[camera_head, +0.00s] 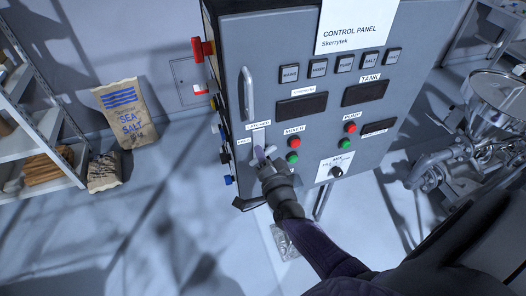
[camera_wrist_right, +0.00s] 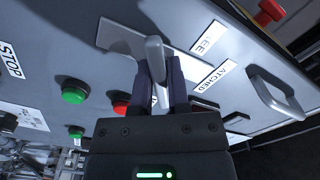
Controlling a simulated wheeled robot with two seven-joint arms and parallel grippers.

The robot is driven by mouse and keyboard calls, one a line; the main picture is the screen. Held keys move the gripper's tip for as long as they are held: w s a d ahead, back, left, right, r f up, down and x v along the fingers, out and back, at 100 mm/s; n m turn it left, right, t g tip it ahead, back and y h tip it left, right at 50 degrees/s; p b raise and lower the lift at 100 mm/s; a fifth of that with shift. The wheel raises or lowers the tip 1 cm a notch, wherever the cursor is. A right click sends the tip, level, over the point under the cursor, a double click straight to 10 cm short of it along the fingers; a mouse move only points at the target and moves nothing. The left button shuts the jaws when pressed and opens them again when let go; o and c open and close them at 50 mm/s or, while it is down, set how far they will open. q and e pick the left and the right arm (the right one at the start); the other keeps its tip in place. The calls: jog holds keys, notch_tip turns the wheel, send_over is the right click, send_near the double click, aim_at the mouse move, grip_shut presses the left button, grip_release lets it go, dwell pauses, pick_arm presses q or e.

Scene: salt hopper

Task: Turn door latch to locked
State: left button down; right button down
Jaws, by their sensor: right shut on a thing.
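The grey control panel cabinet (camera_head: 232,60) stands in the middle of the head view. The door latch (camera_head: 259,138) is a small lever on a light plate at the panel's lower left, below the door handle (camera_head: 247,94). In the right wrist view the latch lever (camera_wrist_right: 154,50) is a grey rounded bar between the two dark fingers. My right gripper (camera_head: 264,162) is shut on the lever, and its fingers also show in the right wrist view (camera_wrist_right: 160,85). Labels lie beside the plate, one partly readable as "LATCHED". My left gripper is not in view.
Red and green buttons (camera_head: 293,143) sit just right of the latch. A red lever (camera_head: 200,48) sticks out from the cabinet's left side. A sea salt sack (camera_head: 126,112) and a shelf (camera_head: 45,125) stand at left. Metal machinery (camera_head: 480,115) stands at right.

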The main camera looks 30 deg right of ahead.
jog(key=n+p, duration=0.1)
jog(key=n, duration=0.4)
jog(key=shift+n, duration=0.3)
jog(key=n+p, duration=0.1)
jog(key=n, duration=0.4)
jog(key=shift+n, duration=0.3)
jog(key=c, duration=0.6)
grip_release()
jog(key=v, duration=1)
jog(key=shift+p, duration=0.45)
